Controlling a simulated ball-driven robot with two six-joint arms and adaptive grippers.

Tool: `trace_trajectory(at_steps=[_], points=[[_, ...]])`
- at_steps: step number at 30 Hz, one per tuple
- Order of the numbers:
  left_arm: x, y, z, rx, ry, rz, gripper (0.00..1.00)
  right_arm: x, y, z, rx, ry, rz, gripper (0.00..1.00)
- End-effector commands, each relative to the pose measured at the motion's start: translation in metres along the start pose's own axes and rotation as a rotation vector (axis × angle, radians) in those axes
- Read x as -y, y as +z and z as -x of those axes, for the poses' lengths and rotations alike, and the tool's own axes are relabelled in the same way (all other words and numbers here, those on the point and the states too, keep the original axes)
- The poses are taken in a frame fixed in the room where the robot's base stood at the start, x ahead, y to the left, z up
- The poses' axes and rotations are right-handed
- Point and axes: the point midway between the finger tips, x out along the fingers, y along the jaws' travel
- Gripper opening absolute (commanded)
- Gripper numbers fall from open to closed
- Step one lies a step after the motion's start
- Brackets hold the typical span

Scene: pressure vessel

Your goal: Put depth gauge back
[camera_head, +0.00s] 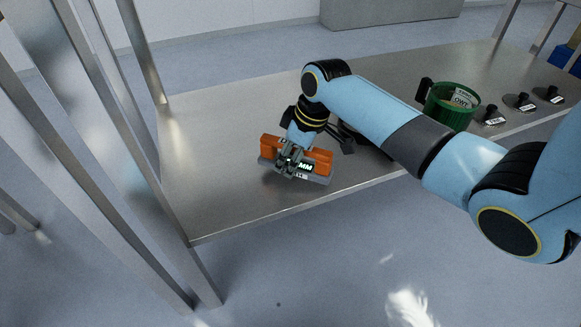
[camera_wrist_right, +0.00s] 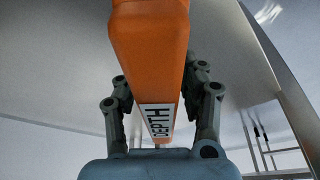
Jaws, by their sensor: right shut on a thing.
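The depth gauge (camera_head: 321,160) is an orange block with a grey lower part and a small lit display reading "MM". It lies on or just above the metal table near its left end; I cannot tell whether it touches. My right gripper (camera_head: 292,161) is shut around its middle from above. In the right wrist view the orange gauge (camera_wrist_right: 151,45) sits between the fingers (camera_wrist_right: 160,112), with a "DEPTH" label facing the camera. My left gripper is not in view.
The metal table (camera_head: 215,180) is bare around the gauge on the left. A green container (camera_head: 449,112) with a black handle stands further right, beside several round black-knobbed pieces with labels (camera_head: 523,104). Metal posts (camera_head: 103,150) rise left of the table. My right arm spans the table's middle.

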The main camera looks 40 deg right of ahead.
Motion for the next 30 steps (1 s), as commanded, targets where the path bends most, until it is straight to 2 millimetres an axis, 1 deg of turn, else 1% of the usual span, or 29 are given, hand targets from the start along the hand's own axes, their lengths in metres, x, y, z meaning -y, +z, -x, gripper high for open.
trace_trajectory(at_steps=[1,2,6,11,22,26,27,30], points=[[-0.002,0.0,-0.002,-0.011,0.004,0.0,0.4,0.001,0.005,-0.012,0.004,-0.003,-0.001,0.0],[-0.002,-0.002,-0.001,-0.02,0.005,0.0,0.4,0.001,0.005,-0.014,0.003,-0.002,-0.001,0.0],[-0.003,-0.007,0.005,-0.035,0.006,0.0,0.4,0.0,0.003,-0.012,-0.002,0.001,0.0,0.0],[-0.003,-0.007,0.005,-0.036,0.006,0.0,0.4,0.0,0.003,-0.011,-0.002,0.001,0.0,0.0],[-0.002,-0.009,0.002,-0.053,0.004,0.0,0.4,0.0,0.007,-0.022,-0.001,0.0,0.0,0.0],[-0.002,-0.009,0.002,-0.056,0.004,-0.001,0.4,0.0,0.007,-0.023,-0.002,0.001,0.0,0.0],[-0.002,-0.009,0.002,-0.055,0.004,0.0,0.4,0.0,0.007,-0.023,-0.001,0.001,0.0,0.47],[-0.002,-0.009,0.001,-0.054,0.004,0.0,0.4,0.0,0.007,-0.023,-0.001,0.0,0.0,0.6]])
